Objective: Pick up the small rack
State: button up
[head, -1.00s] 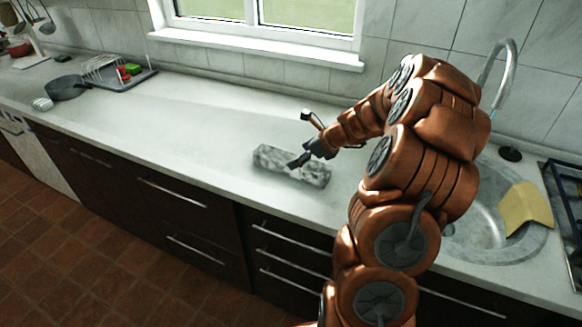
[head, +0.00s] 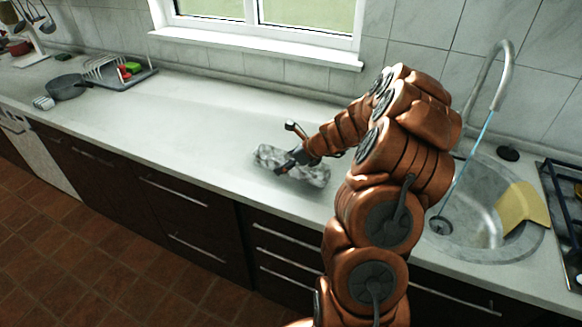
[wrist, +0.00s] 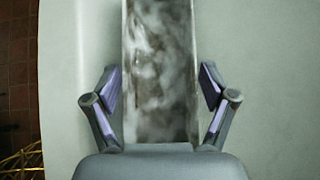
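A long grey, mottled block-like piece (head: 316,177) lies on the counter in the head view, and I take it to be the small rack. In the wrist view it (wrist: 160,60) runs lengthwise up the picture between my fingers. My gripper (head: 288,166) is over its middle in the head view and hides part of it. In the wrist view my gripper (wrist: 160,87) is open, with one finger on each side of the piece and a visible gap on both sides. How far the fingertips are above the counter is unclear.
The white counter (head: 190,125) is clear around the piece. A white dish rack (head: 103,68) on a tray and a dark pan (head: 66,87) stand at the far left. A sink (head: 470,215) with a yellow cloth (head: 520,206) is at the right, beside a hob (head: 565,200).

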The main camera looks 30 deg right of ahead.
jog(key=c, duration=1)
jog(key=shift+r, duration=0.1)
jog(key=shift+c, duration=0.3)
